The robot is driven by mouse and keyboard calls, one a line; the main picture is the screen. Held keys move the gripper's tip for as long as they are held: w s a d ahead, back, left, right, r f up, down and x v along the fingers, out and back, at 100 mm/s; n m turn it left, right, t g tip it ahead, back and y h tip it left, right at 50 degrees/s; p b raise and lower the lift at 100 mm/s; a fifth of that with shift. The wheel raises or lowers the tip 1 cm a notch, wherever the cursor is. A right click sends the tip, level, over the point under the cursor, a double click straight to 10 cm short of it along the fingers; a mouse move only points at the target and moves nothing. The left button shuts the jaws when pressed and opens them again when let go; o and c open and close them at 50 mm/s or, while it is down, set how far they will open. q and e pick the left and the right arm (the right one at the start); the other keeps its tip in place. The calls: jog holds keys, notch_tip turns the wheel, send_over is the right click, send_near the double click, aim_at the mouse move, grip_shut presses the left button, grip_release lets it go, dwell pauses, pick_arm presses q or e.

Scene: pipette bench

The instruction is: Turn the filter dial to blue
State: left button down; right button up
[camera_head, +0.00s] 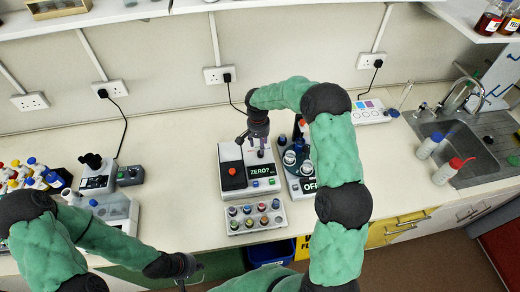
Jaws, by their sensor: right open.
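A grey-and-black instrument (225,188) stands on the bench at the middle, with a red button on its black part and a display reading "ZERO?". Small coloured marks show below that display. A filter dial is not clearly made out; part of the instrument's top is hidden behind my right gripper. My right gripper (252,149) points down over the instrument's upper right part, open, its fingers spread. Whether it touches the instrument cannot be told. My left gripper (186,281) hangs low at the front edge of the bench, away from the instrument; its fingers are too unclear to judge.
A rack of coloured-cap vials (235,226) sits just in front. A round dark device with an "OFF" display (309,185) stands close right, partly behind my arm. A white box with coloured squares (370,113), a sink (462,145) and bottles are right. A microscope-like device (98,178) is left.

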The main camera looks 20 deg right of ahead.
aim_at(259, 152)
notch_tip(259, 152, up, 7)
jog(key=shift+a, duration=0.15)
jog(key=shift+w+r, duration=0.1)
jog(key=shift+r, duration=0.05)
dwell(0.5)
